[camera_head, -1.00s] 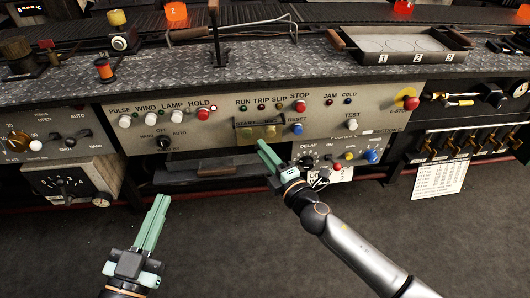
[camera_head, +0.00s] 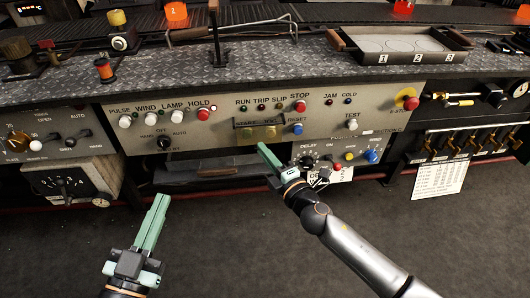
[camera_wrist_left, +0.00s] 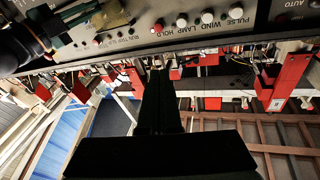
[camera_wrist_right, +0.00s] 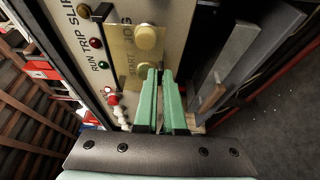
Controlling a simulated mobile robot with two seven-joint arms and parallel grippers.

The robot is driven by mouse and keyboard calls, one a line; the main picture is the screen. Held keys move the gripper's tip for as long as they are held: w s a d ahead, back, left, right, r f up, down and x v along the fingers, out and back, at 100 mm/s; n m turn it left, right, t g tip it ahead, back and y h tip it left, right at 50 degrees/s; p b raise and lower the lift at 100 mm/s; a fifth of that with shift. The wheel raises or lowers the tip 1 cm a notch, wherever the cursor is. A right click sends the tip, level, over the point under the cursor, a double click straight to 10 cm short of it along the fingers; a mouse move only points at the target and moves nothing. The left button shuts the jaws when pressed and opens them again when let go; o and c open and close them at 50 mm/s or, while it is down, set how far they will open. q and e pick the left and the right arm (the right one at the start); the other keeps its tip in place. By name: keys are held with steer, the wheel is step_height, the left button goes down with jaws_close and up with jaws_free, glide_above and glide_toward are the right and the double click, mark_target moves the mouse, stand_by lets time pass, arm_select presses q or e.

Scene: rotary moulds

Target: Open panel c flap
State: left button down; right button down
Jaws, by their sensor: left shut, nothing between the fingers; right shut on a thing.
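The panel c flap (camera_head: 258,133) looks like a small yellowish cover over the START and JOG buttons, in the middle of the long control panel. In the right wrist view the yellowish plate (camera_wrist_right: 128,40) lies around the two round buttons. My right gripper (camera_head: 262,147) is at the flap's lower edge, shut on it; its green fingertips (camera_wrist_right: 158,72) hide the exact contact. My left gripper (camera_head: 163,198) is shut and empty, low in front of the bench, well apart from the flap. Its fingers are dark in the left wrist view (camera_wrist_left: 157,72).
The STOP button (camera_head: 299,106) and blue RESET button (camera_head: 296,129) sit close to the flap. A DELAY control box (camera_head: 335,158) juts out beside my right gripper. A dark tray-like ledge (camera_head: 205,175) lies below the panel. The floor in front is clear.

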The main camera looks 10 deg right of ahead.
stand_by(0.8)
arm_select(q)
steer(key=s+f+n+g+y+p, duration=0.25)
steer(key=s+f+g, duration=0.2)
steer(key=f, duration=0.55)
steer(key=s+f+n+g+y+p, duration=0.1)
steer(key=s+f+g+p, duration=0.4)
steer(key=f, duration=0.6)
step_height(320, 180, up, 18)
steer(key=a+p, duration=0.2)
steer(key=p, duration=1.8)
steer(key=shift+w+a+r, duration=0.2)
steer(key=shift+a, duration=0.1)
arm_select(e)
steer(key=shift+s+r+m+g+h, duration=0.35)
steer(key=shift+s+r+g, duration=0.2)
steer(key=shift+g, duration=0.5)
steer(key=shift+s+r+m+g+h, duration=0.3)
steer(key=shift+s+r+g, duration=0.25)
steer(key=shift+g, duration=0.55)
steer(key=shift+s+r+m+g+h, duration=0.3)
steer(key=shift+s+r+g, duration=0.2)
steer(key=shift+g, duration=0.55)
